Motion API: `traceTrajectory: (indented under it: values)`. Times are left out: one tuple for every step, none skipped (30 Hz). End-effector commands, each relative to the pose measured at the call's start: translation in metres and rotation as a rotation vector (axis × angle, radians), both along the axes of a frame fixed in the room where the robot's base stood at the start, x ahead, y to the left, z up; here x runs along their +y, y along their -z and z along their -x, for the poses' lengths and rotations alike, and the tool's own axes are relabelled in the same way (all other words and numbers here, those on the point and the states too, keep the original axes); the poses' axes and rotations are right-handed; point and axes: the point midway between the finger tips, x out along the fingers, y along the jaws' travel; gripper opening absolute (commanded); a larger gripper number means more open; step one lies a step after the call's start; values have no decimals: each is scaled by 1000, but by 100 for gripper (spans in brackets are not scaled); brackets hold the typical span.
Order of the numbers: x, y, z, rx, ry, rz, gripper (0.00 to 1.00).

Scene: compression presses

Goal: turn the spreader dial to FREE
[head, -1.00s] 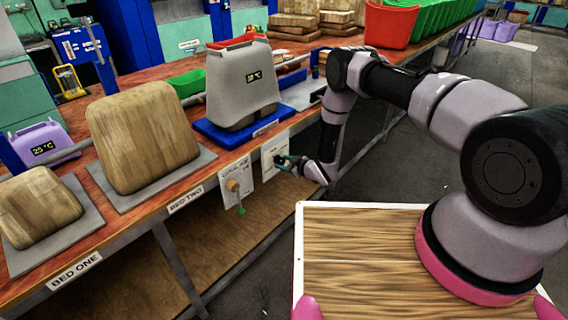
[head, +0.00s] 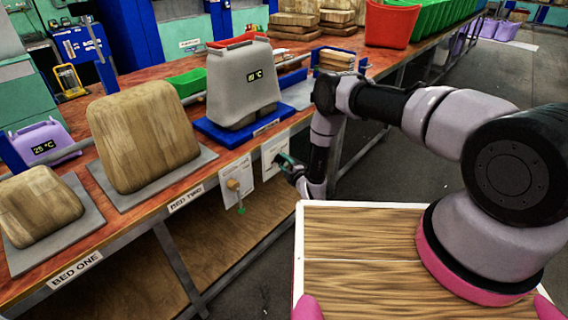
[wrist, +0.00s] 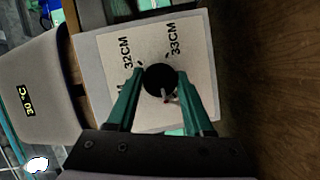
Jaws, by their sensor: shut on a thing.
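The spreader dial is a round black knob (wrist: 158,78) on a pale panel, which also shows on the bench front in the head view (head: 270,152). In the wrist view the labels 32CM and 33CM lie above the knob, turned sideways. A small pale and reddish mark shows at the knob's lower right; I cannot tell which label it points to. No FREE label is readable; my fingers cover part of the panel. My gripper (head: 284,160) has its green fingers on either side of the knob, shut on it.
Left of the dial panel hangs another panel (head: 236,181) with a wooden-coloured knob and a green tip. Above stands a grey press cover (head: 241,85) on a blue base. Wooden blocks (head: 142,133) sit on the bench to the left. Open floor lies right of the bench.

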Motion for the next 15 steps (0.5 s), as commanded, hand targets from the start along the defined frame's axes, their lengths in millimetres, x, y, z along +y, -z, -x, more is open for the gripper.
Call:
traceTrajectory:
  values:
    - [-1,2,1,-30,0,27,0]
    - [-1,2,1,-52,0,43,0]
    - [-1,3,2,-79,-1,66,0]
    - [-1,3,2,-99,-1,81,0]
    - [-1,3,2,-119,0,96,0]
    - [0,3,1,-144,-1,116,0]
    - [0,3,1,-162,-1,130,0]
    - [-1,3,1,-179,0,144,0]
    - [-1,3,1,-201,0,161,0]
    - [-1,3,1,-216,-1,173,0]
    - [-1,3,1,-231,-1,184,0]
    - [-1,3,1,-248,0,197,0]
    - [-1,3,1,-261,0,208,0]
    - [-1,3,1,-273,0,218,0]
    - [-1,3,1,-287,0,227,0]
